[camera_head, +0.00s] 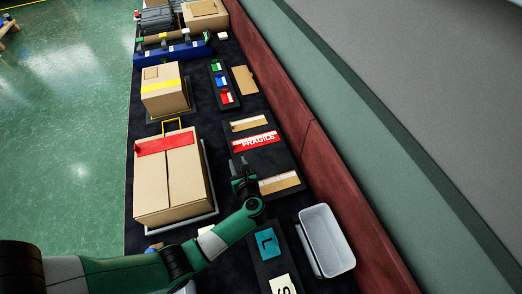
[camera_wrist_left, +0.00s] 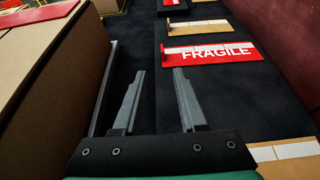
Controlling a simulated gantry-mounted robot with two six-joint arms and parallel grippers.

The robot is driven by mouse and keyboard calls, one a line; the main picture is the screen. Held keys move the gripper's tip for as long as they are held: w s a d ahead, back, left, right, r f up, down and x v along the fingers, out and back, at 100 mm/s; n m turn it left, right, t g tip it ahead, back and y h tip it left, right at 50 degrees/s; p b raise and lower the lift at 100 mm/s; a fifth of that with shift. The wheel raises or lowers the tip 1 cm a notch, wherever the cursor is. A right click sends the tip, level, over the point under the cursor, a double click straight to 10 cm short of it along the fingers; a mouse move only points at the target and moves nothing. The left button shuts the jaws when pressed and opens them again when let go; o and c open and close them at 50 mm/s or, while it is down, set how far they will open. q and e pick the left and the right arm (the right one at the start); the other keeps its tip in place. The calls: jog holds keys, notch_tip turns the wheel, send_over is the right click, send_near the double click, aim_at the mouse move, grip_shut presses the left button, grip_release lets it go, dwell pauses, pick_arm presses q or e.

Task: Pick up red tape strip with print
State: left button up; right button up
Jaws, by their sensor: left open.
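The red tape strip with print (camera_head: 257,141) reads "FRAGILE" in white and lies flat on a dark board. It also shows in the left wrist view (camera_wrist_left: 210,53), ahead and to the right of the fingers. My left gripper (camera_head: 240,163) is open and empty, just below and left of the strip in the head view. Its two fingers also show in the left wrist view (camera_wrist_left: 160,95), apart, with dark surface between them. A plain red strip (camera_head: 164,143) lies on top of the large cardboard box (camera_head: 158,187). My right gripper is in neither view.
Tan strips lie above (camera_head: 250,124) and below (camera_head: 280,183) the printed strip on the board. A grey bin (camera_head: 326,241) and a teal "L" card (camera_head: 267,243) are nearer. The large box stands close on the left, and a red-brown wall (camera_head: 305,125) runs along the right.

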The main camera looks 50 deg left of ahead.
aim_at(233, 145)
pick_arm(q)
jog(key=shift+w+r, duration=0.1)
jog(key=shift+w, duration=0.05)
jog(key=b+x, duration=0.2)
jog(key=x, duration=0.3)
jog(key=shift+a, duration=0.2)
jog(key=shift+w+a, duration=0.25)
jog(key=shift+a, duration=0.2)
jog(key=b+x, duration=0.3)
jog(key=x, duration=0.2)
jog(key=shift+a, duration=0.1)
jog(key=shift+c, duration=0.3)
grip_shut()
